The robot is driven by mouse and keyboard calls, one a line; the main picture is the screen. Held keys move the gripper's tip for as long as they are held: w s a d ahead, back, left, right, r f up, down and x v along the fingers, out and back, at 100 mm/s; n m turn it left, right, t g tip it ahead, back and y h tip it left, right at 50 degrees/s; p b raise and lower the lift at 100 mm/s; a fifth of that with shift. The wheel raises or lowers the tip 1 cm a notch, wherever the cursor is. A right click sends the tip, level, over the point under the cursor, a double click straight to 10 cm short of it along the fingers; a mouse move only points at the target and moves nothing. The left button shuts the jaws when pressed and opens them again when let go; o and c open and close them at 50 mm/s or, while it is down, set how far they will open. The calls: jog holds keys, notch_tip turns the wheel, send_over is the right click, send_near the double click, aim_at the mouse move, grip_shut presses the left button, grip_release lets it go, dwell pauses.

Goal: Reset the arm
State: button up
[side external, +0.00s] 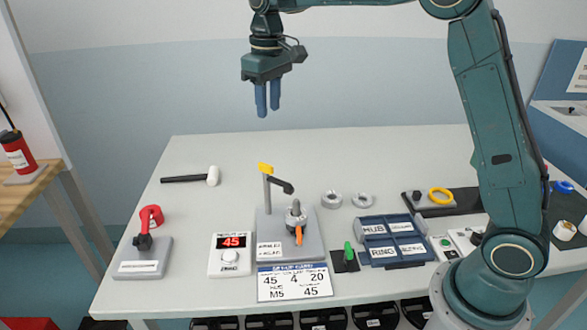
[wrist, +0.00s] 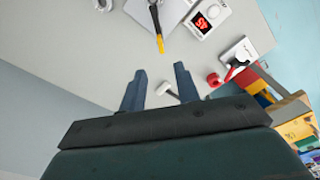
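My gripper (side external: 268,112) hangs high above the back of the table, fingers pointing down, in the side external view. In the wrist view its two blue fingers (wrist: 160,68) stand apart with nothing held between them. The grey station (side external: 284,240) with a post, a yellow flag (side external: 265,168) and a black arm (side external: 282,186) stands on the table well below my gripper. An orange-tipped part sits on this station. The station and yellow flag (wrist: 160,44) also show at the top of the wrist view.
A mallet (side external: 213,176) lies at the back left. A red-handled switch box (side external: 142,258), a display reading 45 (side external: 231,241), a card (side external: 294,284), two grey rings (side external: 331,199) and blue labelled bins (side external: 392,250) are on the table. The space around my gripper is clear.

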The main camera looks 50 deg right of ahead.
jog(key=s+r+t, duration=0.1)
jog(key=s+r, duration=0.3)
jog(key=s, duration=0.5)
jog(key=s+f+t, duration=0.2)
jog(key=s, duration=0.9)
jog(key=s+f+m+t, duration=0.1)
jog(key=s+f+t, duration=0.1)
jog(key=s, duration=1)
jog(key=shift+d+f, duration=0.2)
jog(key=shift+f, duration=0.1)
